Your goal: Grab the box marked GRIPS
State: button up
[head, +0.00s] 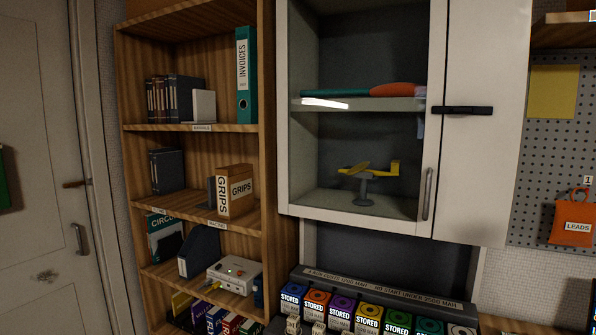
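My gripper is not in view.
The wooden bookcase (265,150) also holds binders, including a teal INVOICES binder (246,75), and a white device (234,275) below. A glass-fronted cabinet (283,110) with a yellow model plane (369,169) is to the right. Several STORED boxes (341,312) stand below it.

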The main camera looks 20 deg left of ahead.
aim_at(233, 184)
jog(key=i+j+z, duration=0.25)
jog(key=j, duration=0.6)
jog(key=j+z, duration=0.2)
jog(key=j, duration=0.6)
jog(key=i+j+z, duration=0.2)
jog(key=j, duration=0.7)
jog(key=j+z, duration=0.15)
jog(key=j, duration=0.7)
jog(key=i+j, duration=0.2)
jog(key=j, duration=0.15)
